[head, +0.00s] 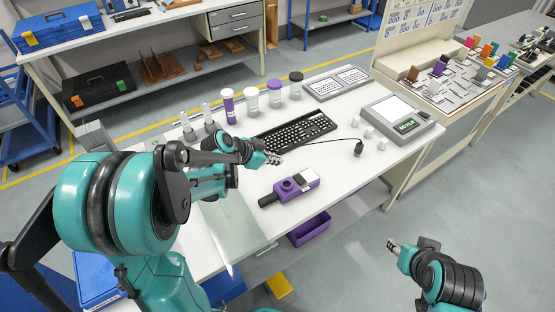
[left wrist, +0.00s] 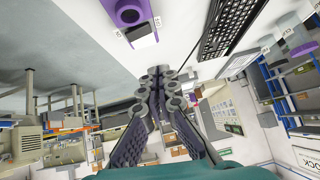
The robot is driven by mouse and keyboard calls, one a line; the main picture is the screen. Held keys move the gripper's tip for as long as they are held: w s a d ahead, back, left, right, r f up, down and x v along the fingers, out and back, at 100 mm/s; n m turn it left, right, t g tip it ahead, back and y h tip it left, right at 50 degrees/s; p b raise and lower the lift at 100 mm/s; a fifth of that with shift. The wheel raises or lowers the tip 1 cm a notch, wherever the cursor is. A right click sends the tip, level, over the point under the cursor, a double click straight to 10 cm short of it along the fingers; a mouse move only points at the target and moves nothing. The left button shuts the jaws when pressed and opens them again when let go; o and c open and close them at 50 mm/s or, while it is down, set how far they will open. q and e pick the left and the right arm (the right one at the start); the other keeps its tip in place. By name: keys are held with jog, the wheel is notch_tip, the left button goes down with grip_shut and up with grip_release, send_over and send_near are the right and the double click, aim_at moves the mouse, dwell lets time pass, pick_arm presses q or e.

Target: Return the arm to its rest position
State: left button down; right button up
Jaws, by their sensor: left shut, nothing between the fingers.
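My left arm reaches in from the left in the head view, and its gripper (head: 273,158) hangs over the white table, just in front of the black keyboard (head: 294,132). The left gripper is shut and empty; its closed fingers (left wrist: 160,85) also show in the left wrist view. Part of the keyboard (left wrist: 230,25) shows at the top of that view. My right gripper (head: 393,246) is at the lower right of the head view, beyond the table and over the floor. It is small there, and I cannot tell whether its fingers are open or shut.
A purple and grey device (head: 296,185) lies near the table's front edge, close to the left gripper. Several bottles stand behind the keyboard. A grey scale (head: 400,118) and small white cubes are at the right. A purple bin (head: 309,231) sits below the table edge.

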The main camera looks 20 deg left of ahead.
dwell(0.3)
pick_arm(q)
jog(key=s+d+r+n+y, duration=0.2)
jog(key=s+n, duration=0.2)
jog(key=s, duration=0.6)
jog(key=s+d+r+n+y, duration=0.1)
jog(key=s+r+n+y, duration=0.2)
jog(key=s, duration=0.7)
jog(key=shift+d+n+b, duration=0.3)
jog(key=shift+d+n, duration=0.05)
jog(key=shift+n, duration=0.15)
